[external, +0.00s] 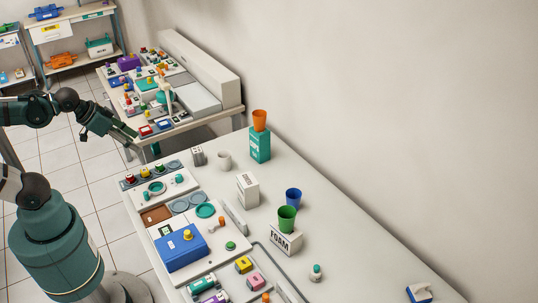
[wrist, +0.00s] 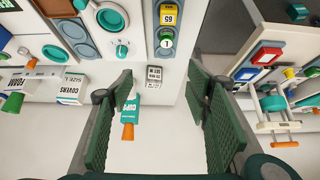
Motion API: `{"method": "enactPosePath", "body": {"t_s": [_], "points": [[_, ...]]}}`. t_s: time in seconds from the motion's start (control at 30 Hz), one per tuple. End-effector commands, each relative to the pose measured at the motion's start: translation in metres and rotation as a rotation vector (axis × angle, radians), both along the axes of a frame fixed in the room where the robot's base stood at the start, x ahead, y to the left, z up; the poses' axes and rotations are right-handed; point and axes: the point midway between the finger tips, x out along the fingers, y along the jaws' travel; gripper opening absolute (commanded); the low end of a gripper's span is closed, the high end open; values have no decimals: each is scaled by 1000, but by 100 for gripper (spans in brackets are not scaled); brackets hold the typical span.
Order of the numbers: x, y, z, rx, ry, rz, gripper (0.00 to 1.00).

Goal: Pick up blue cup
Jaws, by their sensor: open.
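I cannot make out the blue cup in the wrist view. My gripper (external: 131,138) is at the left of the external view, beyond the far left end of the worktop and well away from the blue cup. In the wrist view my gripper (wrist: 160,80) has its two fingers spread wide apart with nothing held between them.
An orange cup (external: 260,120) tops a teal box (external: 260,145). Trays and a blue case (external: 180,251) fill the worktop's left side. The wall (external: 400,130) runs behind.

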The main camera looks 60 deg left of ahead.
Motion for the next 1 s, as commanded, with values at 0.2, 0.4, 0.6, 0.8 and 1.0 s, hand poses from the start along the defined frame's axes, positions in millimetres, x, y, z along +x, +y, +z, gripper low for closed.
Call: {"method": "enactPosePath", "body": {"t_s": [0.2, 0.4, 0.6, 0.8, 1.0], "points": [[0, 0, 0, 0, 0, 0, 48], [0, 0, 0, 0, 0, 0, 48], [0, 0, 0, 0, 0, 0, 51], [0, 0, 0, 0, 0, 0, 51], [7, -3, 6, 2, 4, -12, 51]]}}
